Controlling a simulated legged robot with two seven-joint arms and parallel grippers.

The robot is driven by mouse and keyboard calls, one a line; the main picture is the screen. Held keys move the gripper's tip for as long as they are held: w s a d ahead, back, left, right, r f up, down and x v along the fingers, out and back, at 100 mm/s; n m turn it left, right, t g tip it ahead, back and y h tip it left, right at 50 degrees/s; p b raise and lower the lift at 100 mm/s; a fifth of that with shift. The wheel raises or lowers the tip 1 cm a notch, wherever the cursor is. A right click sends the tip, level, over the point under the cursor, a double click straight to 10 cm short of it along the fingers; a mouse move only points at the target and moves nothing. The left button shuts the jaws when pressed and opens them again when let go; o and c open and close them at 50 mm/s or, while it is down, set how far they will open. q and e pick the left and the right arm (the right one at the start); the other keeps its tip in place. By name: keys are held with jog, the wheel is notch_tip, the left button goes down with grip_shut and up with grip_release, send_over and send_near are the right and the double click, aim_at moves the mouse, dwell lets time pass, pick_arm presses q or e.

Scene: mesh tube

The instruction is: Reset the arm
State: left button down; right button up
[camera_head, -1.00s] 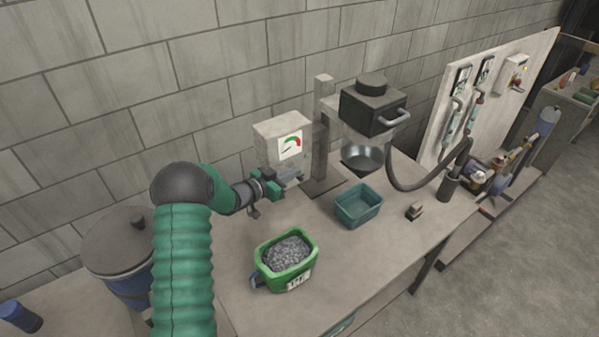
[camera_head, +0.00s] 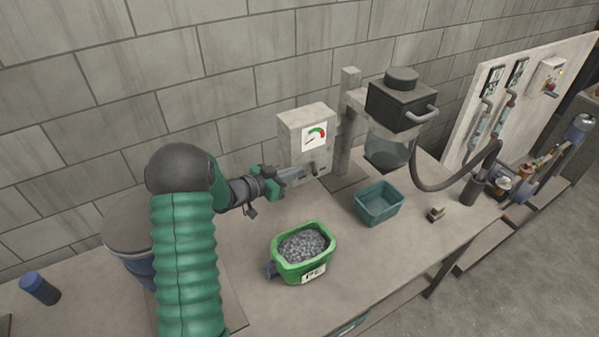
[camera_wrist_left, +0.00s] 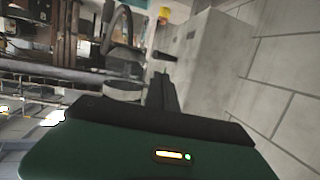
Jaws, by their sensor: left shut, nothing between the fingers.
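My left arm comes in from the left in the head view, green and ribbed. Its gripper (camera_head: 294,176) is shut and empty, held above the table just in front of the gauge box. The gauge box (camera_head: 305,143) is pale, with a red and green dial and a small dark lever low on its front. In the left wrist view my shut fingers (camera_wrist_left: 163,90) point toward a pale box face (camera_wrist_left: 190,65). Whether the fingers touch the box or lever I cannot tell. My right gripper is not in view.
A green bin of grey gravel (camera_head: 302,246) stands on the table (camera_head: 345,265) below the gripper. An empty teal bin (camera_head: 379,204) is to its right. A dark hopper with a handle (camera_head: 402,102) stands behind. A lidded blue bucket (camera_head: 128,228) is partly behind my arm.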

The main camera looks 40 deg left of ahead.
pick_arm(q)
jog(key=shift+w, duration=0.1)
